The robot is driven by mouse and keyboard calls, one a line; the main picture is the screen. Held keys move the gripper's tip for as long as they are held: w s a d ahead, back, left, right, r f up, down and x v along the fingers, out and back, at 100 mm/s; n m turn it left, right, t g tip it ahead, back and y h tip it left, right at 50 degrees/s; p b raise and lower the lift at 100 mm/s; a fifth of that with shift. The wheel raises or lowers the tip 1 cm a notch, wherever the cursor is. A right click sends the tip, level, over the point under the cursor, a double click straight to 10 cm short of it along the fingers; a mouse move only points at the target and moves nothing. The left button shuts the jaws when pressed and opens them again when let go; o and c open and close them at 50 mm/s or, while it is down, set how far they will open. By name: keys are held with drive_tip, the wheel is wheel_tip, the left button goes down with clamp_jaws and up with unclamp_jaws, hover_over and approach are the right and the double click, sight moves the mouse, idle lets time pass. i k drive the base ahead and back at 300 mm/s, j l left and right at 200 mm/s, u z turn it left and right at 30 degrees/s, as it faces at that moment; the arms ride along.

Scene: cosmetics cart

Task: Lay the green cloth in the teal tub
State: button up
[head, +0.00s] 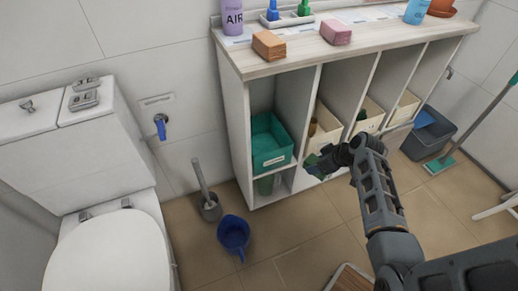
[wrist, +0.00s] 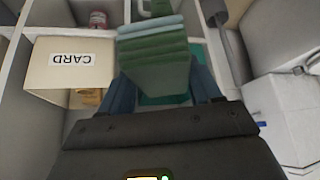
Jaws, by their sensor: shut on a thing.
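The teal tub (head: 271,142) stands in the left compartment of the shelf unit, with a pale label on its front. My gripper (head: 326,160) is in front of the shelf, to the right of the tub. It is shut on the green cloth (head: 312,168), a folded block that is mostly small and dark in the head view. In the wrist view the folded green cloth (wrist: 155,62) shows layered between my fingers. Teal patches of the tub (wrist: 165,100) show behind and beneath it; the cloth hides most of the tub.
A cream box marked CARD (wrist: 70,65) sits beside the tub's compartment, behind a white divider. Orange (head: 269,45) and pink (head: 336,32) blocks lie on the shelf top. A blue jug (head: 233,234) and a toilet brush (head: 209,204) stand on the floor, left of the shelf.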

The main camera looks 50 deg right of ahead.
sight(261, 152)
drive_tip(key=i+l, duration=0.1)
drive_tip(key=i, duration=0.8)
